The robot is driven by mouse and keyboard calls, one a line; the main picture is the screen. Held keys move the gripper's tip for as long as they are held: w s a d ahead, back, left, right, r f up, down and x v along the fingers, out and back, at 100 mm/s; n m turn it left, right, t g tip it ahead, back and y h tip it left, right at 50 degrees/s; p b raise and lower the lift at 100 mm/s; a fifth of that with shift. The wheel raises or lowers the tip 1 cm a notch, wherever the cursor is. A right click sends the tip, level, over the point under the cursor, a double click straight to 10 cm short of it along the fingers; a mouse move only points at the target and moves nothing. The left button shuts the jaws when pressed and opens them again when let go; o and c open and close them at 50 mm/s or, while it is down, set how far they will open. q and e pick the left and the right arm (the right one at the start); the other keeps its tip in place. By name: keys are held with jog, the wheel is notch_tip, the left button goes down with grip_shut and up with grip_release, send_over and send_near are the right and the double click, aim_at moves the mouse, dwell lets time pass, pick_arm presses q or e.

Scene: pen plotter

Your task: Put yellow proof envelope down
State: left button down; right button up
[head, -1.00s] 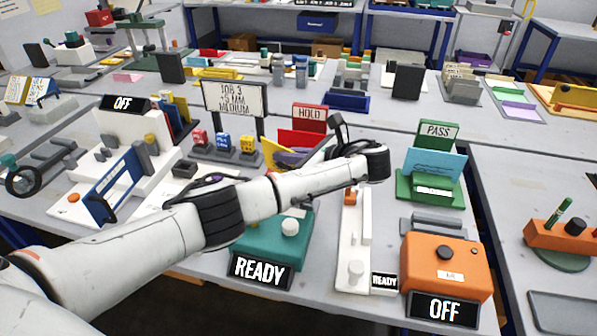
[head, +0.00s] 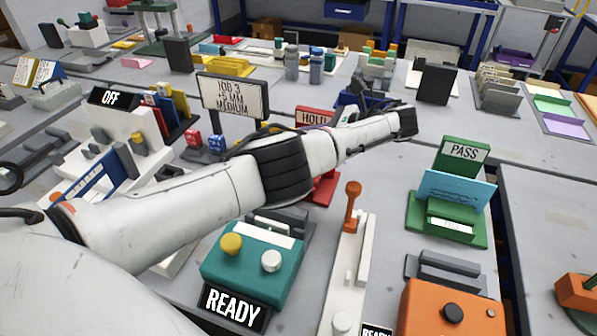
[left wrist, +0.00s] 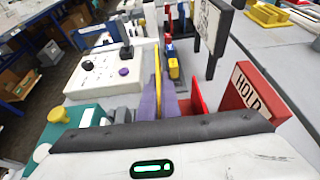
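The yellow proof envelope (left wrist: 157,75) shows edge-on as a thin strip in the left wrist view, between the purple fingers of my left gripper (left wrist: 158,98). The fingers appear shut on it. The red HOLD tray (left wrist: 199,98) is just right of the fingers, with its HOLD sign (left wrist: 250,92) further right. I cannot tell whether the envelope touches the tray. In the head view my left arm covers most of the gripper and envelope. The top of the HOLD sign (head: 314,116) and part of the red base (head: 323,188) show around the arm. My right gripper is not in view.
The JOB 3 sign (head: 233,93) stands behind my arm. A teal READY box (head: 252,270) and a white device with an orange lever (head: 353,205) stand in front. The green PASS stand (head: 462,155) is at the right.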

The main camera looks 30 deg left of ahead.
pick_arm(q)
notch_tip(320, 180, down, 5)
jog(key=b, duration=0.3)
jog(key=shift+r, duration=0.15)
jog(key=shift+s+f+b, duration=0.1)
jog(key=shift+f+b, duration=0.3)
jog(key=shift+b, duration=0.2)
notch_tip(320, 180, down, 3)
jog(key=shift+r+b, duration=0.2)
jog(key=shift+b, duration=0.8)
jog(key=shift+f, duration=0.15)
jog(key=c, duration=2.4)
grip_release()
jog(key=shift+c, duration=0.2)
jog(key=o, duration=0.4)
jog(key=shift+o, duration=0.2)
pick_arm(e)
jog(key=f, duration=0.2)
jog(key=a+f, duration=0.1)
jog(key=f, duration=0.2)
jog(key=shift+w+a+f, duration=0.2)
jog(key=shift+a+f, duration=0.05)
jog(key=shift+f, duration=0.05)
